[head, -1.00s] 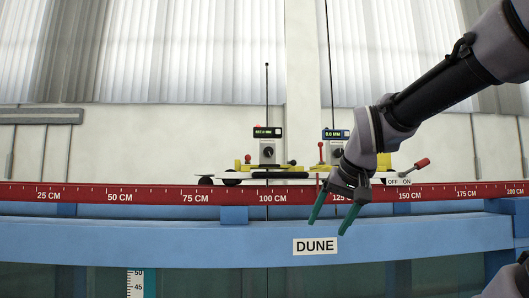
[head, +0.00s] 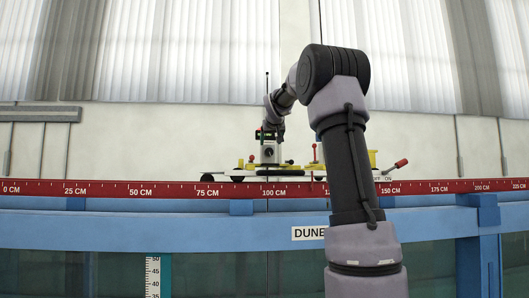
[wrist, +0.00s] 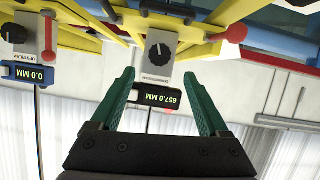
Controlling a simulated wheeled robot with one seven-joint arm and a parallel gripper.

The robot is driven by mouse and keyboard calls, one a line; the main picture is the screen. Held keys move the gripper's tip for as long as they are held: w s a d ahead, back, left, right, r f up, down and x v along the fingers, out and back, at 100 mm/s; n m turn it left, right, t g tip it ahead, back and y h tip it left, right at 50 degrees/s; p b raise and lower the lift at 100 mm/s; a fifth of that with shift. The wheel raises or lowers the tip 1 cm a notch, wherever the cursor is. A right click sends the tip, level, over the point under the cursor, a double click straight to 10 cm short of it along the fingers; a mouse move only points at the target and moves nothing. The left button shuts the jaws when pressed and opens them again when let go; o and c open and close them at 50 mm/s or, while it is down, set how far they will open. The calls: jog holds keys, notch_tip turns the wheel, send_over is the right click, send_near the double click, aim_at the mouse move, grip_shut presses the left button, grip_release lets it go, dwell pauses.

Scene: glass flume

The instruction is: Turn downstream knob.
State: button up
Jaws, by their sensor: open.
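The downstream knob (wrist: 160,50) is a black dial on a grey gauge box, shown upside down in the wrist view. Its display (wrist: 157,97) reads 657.0 MM. In the head view this gauge's knob (head: 268,152) is on the left of the carriage, below my gripper (head: 272,128). In the wrist view my gripper (wrist: 159,77) is open, its green fingers either side of the gauge's display. The knob lies beyond the fingertips, roughly centred between them, with nothing held. A second knob (wrist: 48,38), labelled upstream, sits to the left in that view, with a blue display (wrist: 30,73) reading 0.0 MM.
The yellow carriage (wrist: 105,15) carries red-handled levers. One red lever (wrist: 235,30) is close to the right of the knob in the wrist view. The red scale rail (head: 110,189) and blue flume frame (head: 130,228) run across in front of the carriage.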

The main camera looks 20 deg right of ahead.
aim_at(269, 151)
jog(key=x, duration=0.9)
jog(key=shift+s+f, duration=0.1)
grip_shut()
